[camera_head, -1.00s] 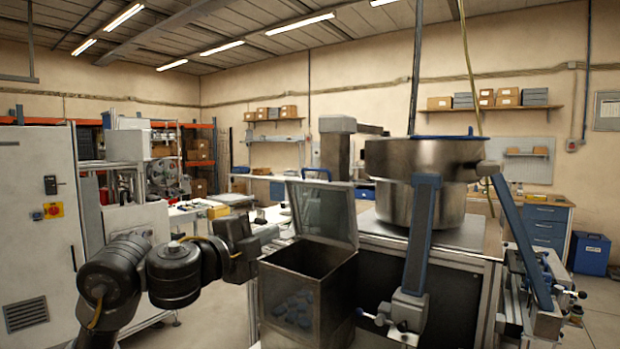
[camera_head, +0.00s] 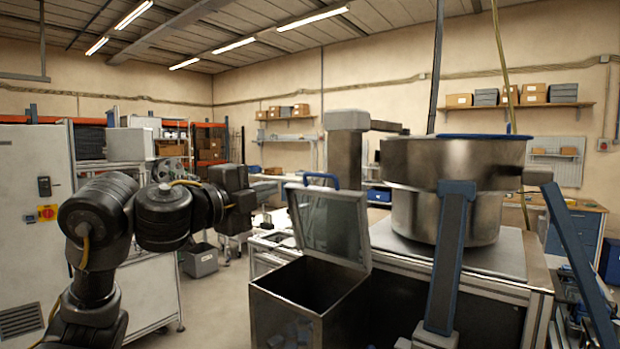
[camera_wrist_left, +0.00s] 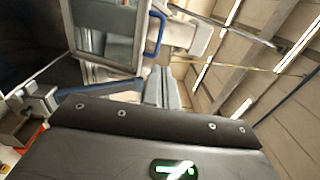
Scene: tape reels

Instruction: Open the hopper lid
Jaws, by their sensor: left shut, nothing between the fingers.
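The hopper (camera_head: 310,290) is a dark metal box in front of the bench, with several grey-blue pieces inside it. Its lid (camera_head: 330,225), a framed clear panel with a blue handle (camera_head: 322,178) on its top edge, stands raised, leaning slightly back, so the hopper mouth is open. My left gripper (camera_head: 276,179) is just left of the lid's upper edge, near the handle, shut and empty. In the left wrist view, the lid (camera_wrist_left: 105,30) and blue handle (camera_wrist_left: 156,35) lie beyond the shut fingers (camera_wrist_left: 165,85), apparently apart from them. My right gripper is out of view.
A white cabinet (camera_head: 30,220) is at left. A grey bin (camera_head: 200,260) stands on the floor behind my left arm.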

